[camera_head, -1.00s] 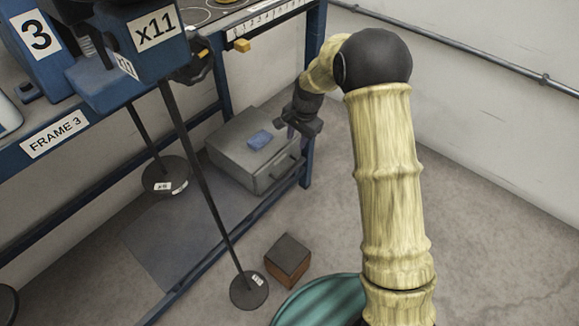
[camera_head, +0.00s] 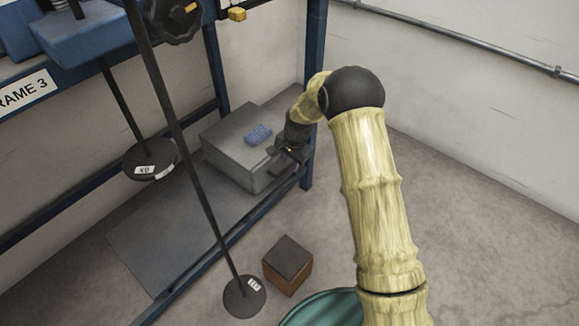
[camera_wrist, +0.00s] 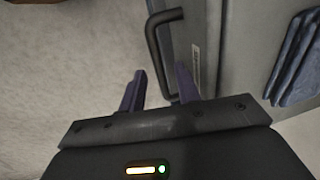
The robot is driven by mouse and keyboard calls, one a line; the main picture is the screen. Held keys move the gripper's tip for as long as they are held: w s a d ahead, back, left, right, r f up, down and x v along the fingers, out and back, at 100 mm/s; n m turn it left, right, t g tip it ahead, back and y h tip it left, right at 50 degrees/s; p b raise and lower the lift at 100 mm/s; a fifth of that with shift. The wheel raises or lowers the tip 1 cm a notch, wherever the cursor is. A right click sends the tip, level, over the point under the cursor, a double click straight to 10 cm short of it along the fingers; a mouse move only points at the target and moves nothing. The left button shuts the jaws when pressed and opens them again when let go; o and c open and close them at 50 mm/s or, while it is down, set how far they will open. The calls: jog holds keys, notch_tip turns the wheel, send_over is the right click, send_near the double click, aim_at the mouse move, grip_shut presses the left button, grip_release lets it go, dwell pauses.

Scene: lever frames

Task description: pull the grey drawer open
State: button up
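The grey drawer unit (camera_head: 225,157) sits on the low shelf of the blue frame, with a blue folded item (camera_head: 258,135) on top. In the wrist view its grey front (camera_wrist: 205,40) carries a dark bar handle (camera_wrist: 154,45). In the wrist view my gripper (camera_wrist: 160,88) is open. The lower end of the handle shows between the two fingers, closer to the right one. I cannot tell whether a finger touches it.
A blue post (camera_head: 315,100) stands just right of my gripper. A brown block with a dark top (camera_head: 288,263) and a round weight on a rod (camera_head: 244,297) are in front of the shelf. The floor to the right is clear.

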jog(key=shift+f, duration=0.1)
grip_shut()
dwell(0.3)
